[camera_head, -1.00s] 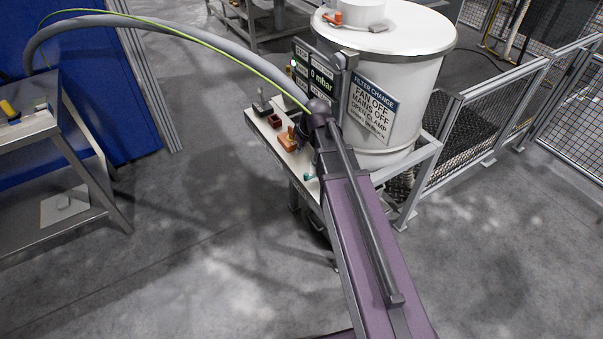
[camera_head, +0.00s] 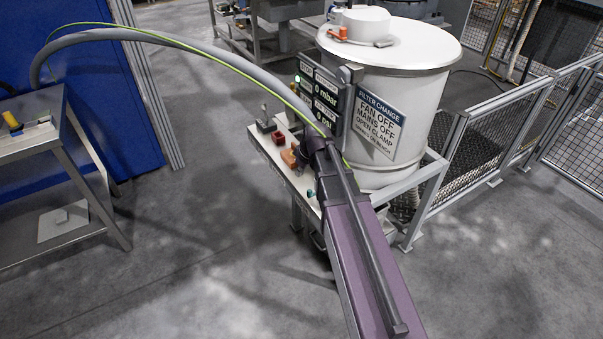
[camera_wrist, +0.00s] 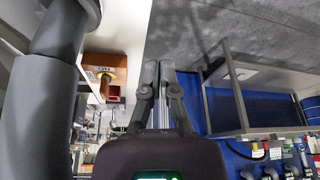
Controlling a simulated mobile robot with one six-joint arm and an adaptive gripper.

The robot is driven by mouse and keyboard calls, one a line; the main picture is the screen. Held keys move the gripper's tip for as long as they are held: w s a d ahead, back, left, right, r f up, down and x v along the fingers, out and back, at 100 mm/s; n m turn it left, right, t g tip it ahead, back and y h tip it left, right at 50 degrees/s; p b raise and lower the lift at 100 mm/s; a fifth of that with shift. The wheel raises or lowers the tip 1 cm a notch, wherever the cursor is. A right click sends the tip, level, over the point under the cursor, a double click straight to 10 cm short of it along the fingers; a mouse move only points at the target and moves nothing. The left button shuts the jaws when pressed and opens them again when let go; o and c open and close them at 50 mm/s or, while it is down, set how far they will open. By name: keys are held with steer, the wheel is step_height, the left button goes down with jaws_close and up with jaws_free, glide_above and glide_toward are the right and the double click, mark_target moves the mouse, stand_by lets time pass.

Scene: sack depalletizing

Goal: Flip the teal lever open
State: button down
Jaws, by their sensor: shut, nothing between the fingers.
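I cannot make out the teal lever for certain in either current view. In the head view my arm crosses in front of the right part of the white bench panel (camera_head: 270,152), and my gripper is hidden behind it there. In the wrist view my gripper (camera_wrist: 160,68) is shut and empty, its fingers together, right of an orange-brown block (camera_wrist: 106,66) with a small label. The fingers appear apart from this block. The block also shows on the bench in the head view (camera_head: 289,158).
A dark red box (camera_head: 279,139) sits on the bench. Mesh fencing (camera_head: 580,140) is at right, a metal table (camera_head: 40,140) at left. Open floor lies between.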

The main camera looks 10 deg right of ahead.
steer(key=shift+s+d+f+b, duration=0.2)
steer(key=shift+s+f+b, duration=0.1)
steer(key=shift+f+b, duration=0.6)
steer(key=shift+s+d+f+b, duration=0.15)
steer(key=shift+s+f+b, duration=0.15)
steer(key=shift+f+b, duration=0.55)
steer(key=shift+s+d+f+b, duration=0.2)
steer(key=shift+s+f+b, duration=0.1)
steer(key=shift+f+b, duration=0.6)
steer(key=shift+f, duration=0.1)
steer(key=shift+a, duration=0.15)
